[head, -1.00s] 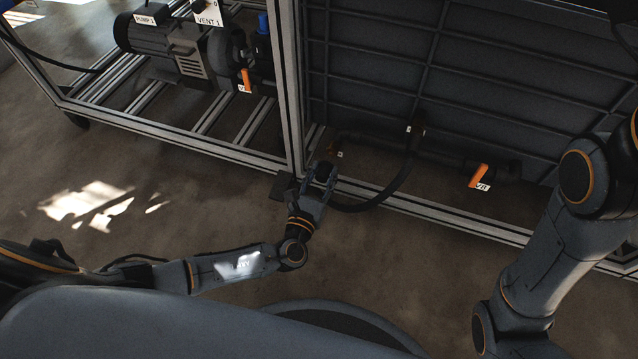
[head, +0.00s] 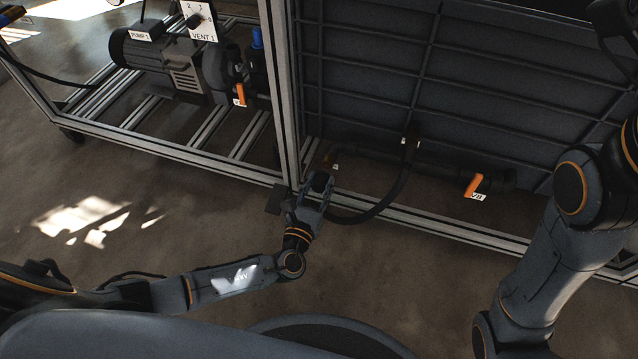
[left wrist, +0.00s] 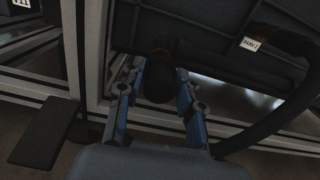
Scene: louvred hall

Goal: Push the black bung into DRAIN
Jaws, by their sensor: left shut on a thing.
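My left gripper (head: 314,190) is at the lower frame rail, near the corner post. In the left wrist view its fingers (left wrist: 156,98) stand on both sides of the dark round black bung (left wrist: 158,88), shut on it. In the head view the bung (head: 321,181) is a dark blob at the fingertips. Just beyond it, a pipe end with a brownish ring (left wrist: 166,44) shows in the left wrist view, partly hidden by the bung. I cannot tell whether they touch. The word DRAIN is not clearly readable.
A black hose (head: 385,200) curves close to the right of my left gripper. A valve with an orange handle (head: 474,184) is farther right. The metal post (head: 281,95) rises beside the gripper. A pump (head: 150,50) stands back left. The floor in front is clear.

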